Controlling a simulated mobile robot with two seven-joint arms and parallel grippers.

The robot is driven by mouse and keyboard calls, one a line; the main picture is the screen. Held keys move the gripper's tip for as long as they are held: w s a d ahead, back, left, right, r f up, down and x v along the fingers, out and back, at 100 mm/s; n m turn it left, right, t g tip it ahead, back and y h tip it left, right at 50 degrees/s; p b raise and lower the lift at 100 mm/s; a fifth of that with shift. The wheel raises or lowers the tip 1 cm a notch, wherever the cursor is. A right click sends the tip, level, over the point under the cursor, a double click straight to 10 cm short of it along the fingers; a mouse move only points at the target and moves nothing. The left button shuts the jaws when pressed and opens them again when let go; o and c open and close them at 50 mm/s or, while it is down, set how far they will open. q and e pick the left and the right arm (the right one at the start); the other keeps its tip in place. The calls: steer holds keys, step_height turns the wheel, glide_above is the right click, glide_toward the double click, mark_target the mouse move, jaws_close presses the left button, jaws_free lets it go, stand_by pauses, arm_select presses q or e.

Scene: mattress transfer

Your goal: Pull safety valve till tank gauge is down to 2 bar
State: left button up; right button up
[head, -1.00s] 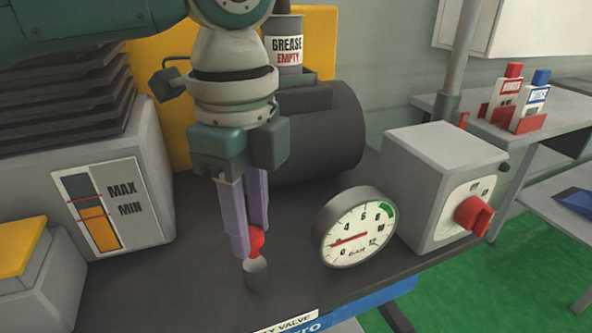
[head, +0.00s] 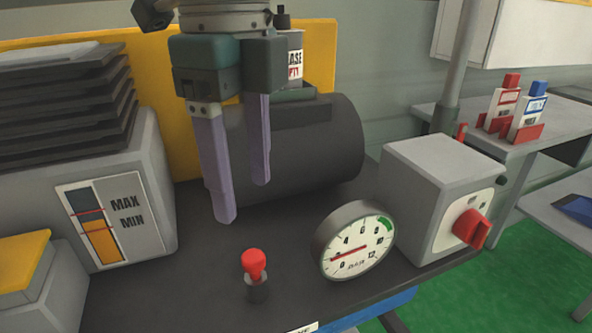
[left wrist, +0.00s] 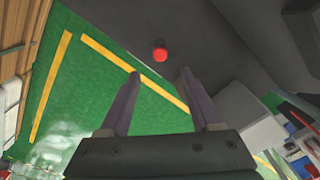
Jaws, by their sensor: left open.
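The knob also shows in the left wrist view (left wrist: 160,54), beyond the fingertips. The round tank gauge (head: 354,241) stands to the right of the valve. Its red needle points left, to the low part of the scale between 0 and 4; the exact reading is hard to tell. My left gripper (head: 243,200) is open and empty, above and behind the knob, touching nothing. My right gripper is not in view.
A dark cylindrical tank (head: 305,148) lies behind the gripper. A grey box with a red rotary switch (head: 472,226) stands right of the gauge. A grey unit with a MAX/MIN level window (head: 105,222) stands at left. Bench top around the valve is clear.

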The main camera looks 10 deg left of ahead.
arm_select(q)
steer(key=shift+r, duration=1.1)
steer(key=s+d+f+n+t+h+p, duration=0.2)
steer(key=s+d+f+n+h+p, duration=0.15)
steer(key=s+d+n+p, duration=0.45)
steer(key=s+a+r+n+t+y+p, duration=0.25)
steer(key=s+a+n+p, duration=0.35)
steer(key=s+a+n, duration=0.7)
step_height(320, 180, up, 38)
steer(key=w+a+m+p, duration=0.1)
steer(key=a+m+p, duration=0.1)
steer(key=p, duration=3.5)
steer(key=shift+w+m+g+y, duration=0.15)
steer(key=shift+m+g+y, duration=0.25)
steer(key=shift+g, duration=0.05)
